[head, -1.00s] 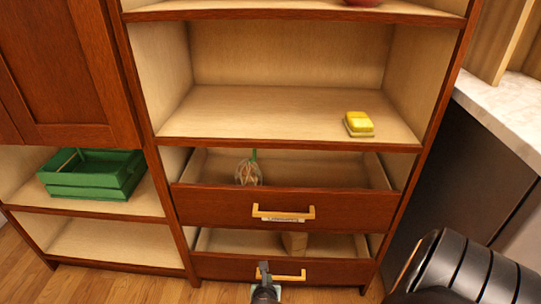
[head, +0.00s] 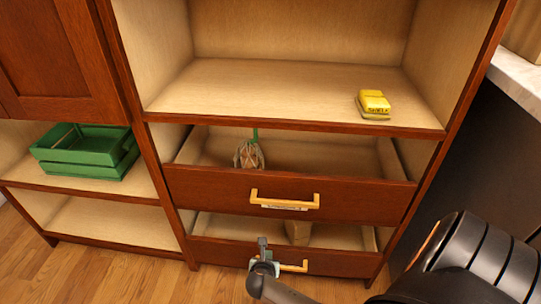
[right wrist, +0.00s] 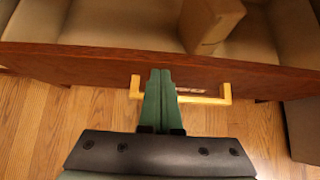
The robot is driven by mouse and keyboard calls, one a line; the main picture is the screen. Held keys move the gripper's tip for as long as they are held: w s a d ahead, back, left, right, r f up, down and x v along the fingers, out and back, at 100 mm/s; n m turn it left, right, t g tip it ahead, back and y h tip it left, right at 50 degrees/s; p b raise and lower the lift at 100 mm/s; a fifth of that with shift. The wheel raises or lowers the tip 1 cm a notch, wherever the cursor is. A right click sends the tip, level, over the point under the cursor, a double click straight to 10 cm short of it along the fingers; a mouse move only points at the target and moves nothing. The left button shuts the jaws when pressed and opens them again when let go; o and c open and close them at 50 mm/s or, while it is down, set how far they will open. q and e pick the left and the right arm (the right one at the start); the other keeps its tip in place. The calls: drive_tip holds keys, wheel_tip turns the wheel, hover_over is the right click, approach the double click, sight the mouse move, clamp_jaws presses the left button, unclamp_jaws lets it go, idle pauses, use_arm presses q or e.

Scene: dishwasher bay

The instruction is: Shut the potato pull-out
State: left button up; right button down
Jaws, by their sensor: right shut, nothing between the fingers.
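Two red-brown pull-outs with yellow bar handles stand partly open in the shelf unit. The lower pull-out (head: 340,262) holds a brown paper bag-like item (head: 298,231); the upper one (head: 380,198) holds a net-like bag (head: 248,155). I cannot read their labels, so I cannot tell which is the potato one. My right gripper (head: 263,248) is shut and empty at the left part of the lower handle (head: 296,267). In the right wrist view its green fingers (right wrist: 158,75) overlap this handle (right wrist: 205,99) and point at the front panel; contact is unclear. My left gripper is out of view.
A green crate (head: 85,152) stands on the left shelf. A yellow item (head: 373,104) lies on the shelf above the pull-outs. A dark cabinet side and a pale counter (head: 520,80) are at the right. The wooden floor (head: 110,275) at front left is clear.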

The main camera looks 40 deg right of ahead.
drive_tip(key=shift+w+d, duration=0.15)
idle(0.4)
drive_tip(key=shift+w+d+r+p, duration=0.15)
drive_tip(key=shift+w+d+p, duration=0.15)
drive_tip(key=shift+w+d, duration=0.4)
drive_tip(key=shift+d, duration=0.25)
